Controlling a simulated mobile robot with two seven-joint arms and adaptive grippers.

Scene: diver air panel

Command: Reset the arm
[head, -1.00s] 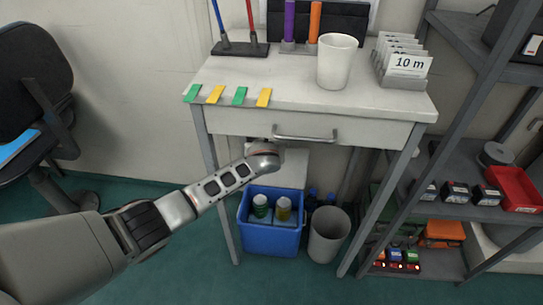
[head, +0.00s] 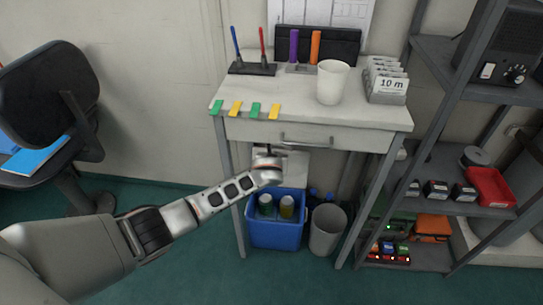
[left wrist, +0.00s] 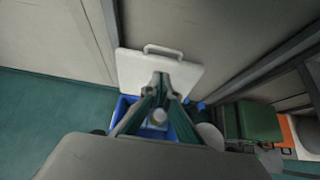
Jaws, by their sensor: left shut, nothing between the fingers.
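My left arm reaches in from the left in the head view, its wrist in front of the desk drawer's lower edge and above the blue cool box (head: 277,233). The wrist hides most of my left gripper there. In the left wrist view my left gripper (left wrist: 161,80) has its fingers together, shut and empty, over the cool box. The box's white lid (left wrist: 133,72) stands open behind the fingers. Two capped bottles (head: 286,206) sit in the box in the head view. My right gripper is in neither view.
The white desk (head: 245,92) holds green and yellow tags, a white cup (head: 333,82), pens and a "10 m" card holder (head: 386,84). A waste bin (head: 326,232) stands beside the box. Grey shelves (head: 430,150) are right; an office chair (head: 48,100) is left.

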